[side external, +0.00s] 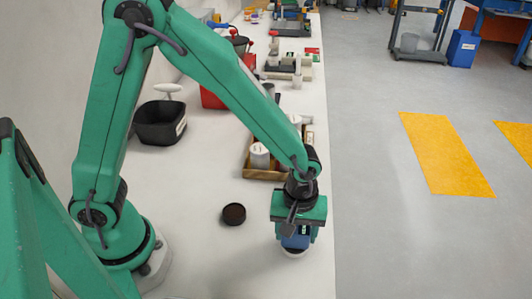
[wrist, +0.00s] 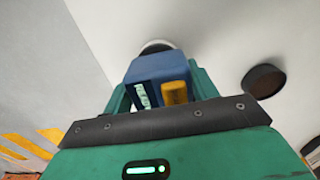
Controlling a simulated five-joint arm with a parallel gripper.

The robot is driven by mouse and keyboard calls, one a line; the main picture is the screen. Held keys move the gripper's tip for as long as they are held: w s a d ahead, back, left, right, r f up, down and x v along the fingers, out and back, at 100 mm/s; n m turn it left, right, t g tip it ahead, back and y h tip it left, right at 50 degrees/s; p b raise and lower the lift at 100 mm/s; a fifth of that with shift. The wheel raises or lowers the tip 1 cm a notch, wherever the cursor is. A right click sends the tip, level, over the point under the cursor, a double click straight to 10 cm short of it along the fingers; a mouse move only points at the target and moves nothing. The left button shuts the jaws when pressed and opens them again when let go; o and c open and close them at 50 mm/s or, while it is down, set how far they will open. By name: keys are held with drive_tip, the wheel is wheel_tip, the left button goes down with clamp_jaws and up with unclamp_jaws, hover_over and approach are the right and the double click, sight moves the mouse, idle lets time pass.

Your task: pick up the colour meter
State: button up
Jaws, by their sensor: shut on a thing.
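The colour meter (side external: 294,241) is a blue block with a pale round end low down, near the right edge of the white table. My gripper (side external: 297,230) is shut on it from above, with green fingers at its sides. In the wrist view the colour meter (wrist: 158,78) shows its blue body, a yellow-orange patch and a label, between the fingers of my gripper (wrist: 155,95). Its pale round end points away from the camera. I cannot tell whether that end touches the table.
A dark round cap (side external: 234,214) lies on the table to the left of my gripper; it also shows in the wrist view (wrist: 264,81). A wooden tray (side external: 262,175) with white containers stands behind. A black bin (side external: 160,123) is farther left. The table's right edge is close.

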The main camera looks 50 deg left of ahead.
drive_tip(key=shift+r, duration=0.1)
drive_tip(key=shift+r, duration=0.75)
wheel_tip(320, 180, up, 2)
drive_tip(key=shift+r, duration=0.15)
drive_tip(key=s+d+r, duration=0.6)
drive_tip(key=s+r, duration=0.1)
drive_tip(key=s, duration=0.3)
drive_tip(key=shift+a, duration=0.1)
drive_tip(key=s+a+r+n, duration=0.1)
drive_tip(key=s+a+n, duration=0.2)
drive_tip(key=a+n, duration=0.6)
drive_tip(key=shift+a+r, duration=0.15)
drive_tip(key=shift+a, duration=1.5)
